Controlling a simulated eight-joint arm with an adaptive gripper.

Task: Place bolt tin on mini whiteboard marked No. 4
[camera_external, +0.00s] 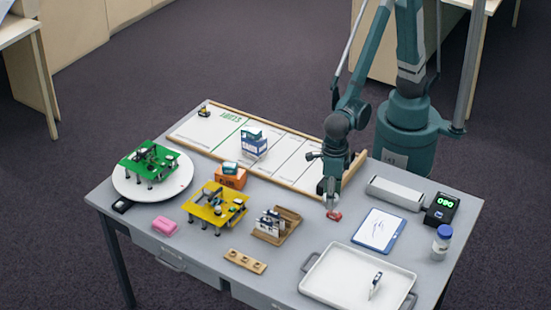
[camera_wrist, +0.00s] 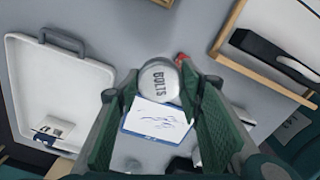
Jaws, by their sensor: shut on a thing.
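The bolt tin (camera_wrist: 158,80) is a round white tin marked "BOLTS", between the two fingers of my gripper (camera_wrist: 155,92) in the wrist view. My gripper is shut on it. In the external view my gripper (camera_external: 331,194) is over the table, left of the mini whiteboard; the tin is too small to make out clearly there. The mini whiteboard (camera_external: 379,230) lies flat, white with a blue edge and some dark strokes that I cannot read as a number. It also shows in the wrist view (camera_wrist: 158,121), beyond the tin and partly hidden by my fingers.
A small red object (camera_external: 334,215) lies below my gripper. A white tray (camera_external: 330,283) is in front of the whiteboard. A grey box (camera_external: 395,193), a black device (camera_external: 441,208) and a blue-lidded jar (camera_external: 441,243) stand behind and right. A long wood-framed board (camera_external: 218,130) lies at the back.

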